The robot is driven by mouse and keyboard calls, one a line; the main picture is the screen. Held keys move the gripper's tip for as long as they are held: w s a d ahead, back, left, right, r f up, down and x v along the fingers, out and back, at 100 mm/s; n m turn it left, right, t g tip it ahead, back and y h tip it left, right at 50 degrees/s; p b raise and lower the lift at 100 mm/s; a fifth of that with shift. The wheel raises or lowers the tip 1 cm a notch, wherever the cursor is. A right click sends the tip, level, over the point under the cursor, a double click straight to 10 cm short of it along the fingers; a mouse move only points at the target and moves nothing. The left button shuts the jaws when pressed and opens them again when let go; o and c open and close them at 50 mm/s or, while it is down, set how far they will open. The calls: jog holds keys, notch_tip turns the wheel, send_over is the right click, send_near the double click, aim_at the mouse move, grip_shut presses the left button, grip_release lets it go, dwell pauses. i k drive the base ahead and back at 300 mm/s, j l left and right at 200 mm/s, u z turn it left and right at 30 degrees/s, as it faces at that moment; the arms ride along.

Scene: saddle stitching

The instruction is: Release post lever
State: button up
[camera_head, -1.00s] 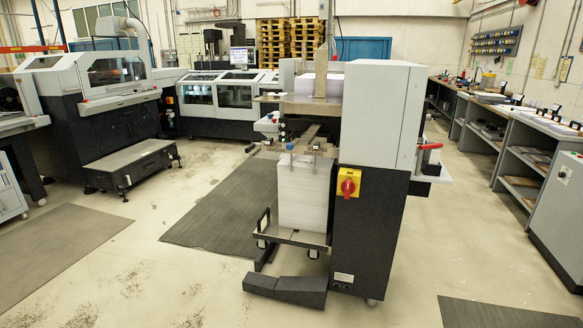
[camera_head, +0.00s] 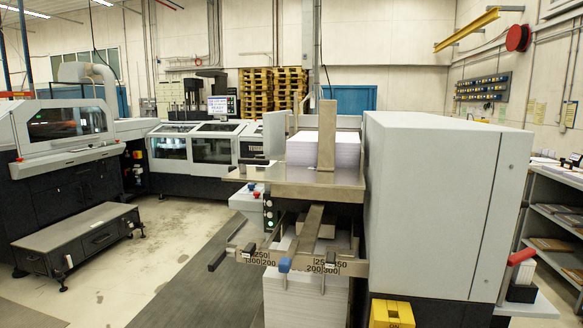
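The large grey machine (camera_head: 440,215) stands in the middle right. A flat metal post (camera_head: 327,135) stands upright at the front of its upper metal shelf (camera_head: 300,184), before a stack of white paper (camera_head: 305,148). A blue knob (camera_head: 285,265) sits on the bar with number scales (camera_head: 335,266) below the shelf. A lever with a red handle (camera_head: 522,257) sticks out at the machine's right side, tilted up to the right. I cannot tell which of these parts is the post lever. My gripper is not in view.
A lower paper stack (camera_head: 305,300) stands under the scale bar. A yellow switch box (camera_head: 392,313) is at the bottom edge. A dark mat (camera_head: 190,295) and open floor lie to the left. Shelves (camera_head: 560,225) stand at the far right.

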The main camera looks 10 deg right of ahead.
aim_at(242, 162)
jog(key=i+l+u, duration=0.3)
jog(key=i, duration=0.25)
jog(key=i+j+z, duration=0.25)
jog(key=j, duration=0.3)
jog(key=i+j+z, duration=0.1)
jog(key=j+z, duration=0.15)
jog(key=j, duration=0.25)
jog(key=i+j+z, duration=0.1)
jog(key=j+z, duration=0.15)
jog(key=j, duration=0.35)
jog(key=j+z, duration=0.3)
jog(key=j, duration=0.3)
